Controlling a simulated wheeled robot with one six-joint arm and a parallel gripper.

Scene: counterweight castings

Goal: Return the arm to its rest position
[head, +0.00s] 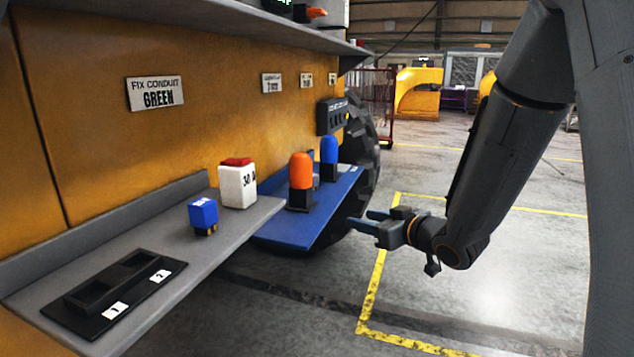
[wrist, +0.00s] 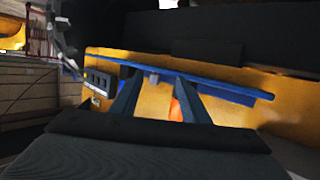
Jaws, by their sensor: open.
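My gripper (head: 360,220) is open and empty in the head view. It hangs over the floor to the right of the blue shelf, with its fingers pointing left towards the yellow machine side. My arm reaches down to it from the upper right. In the wrist view the two fingers of my gripper (wrist: 158,90) stand apart. An orange object (wrist: 176,109) shows behind them, and nothing is held between them.
A grey shelf (head: 110,234) carries a black two-slot holder (head: 90,300), a blue block (head: 203,214) and a white box with red top (head: 237,187). The blue shelf (head: 290,237) holds orange (head: 301,171) and blue (head: 329,152) capped pieces. Open floor lies right.

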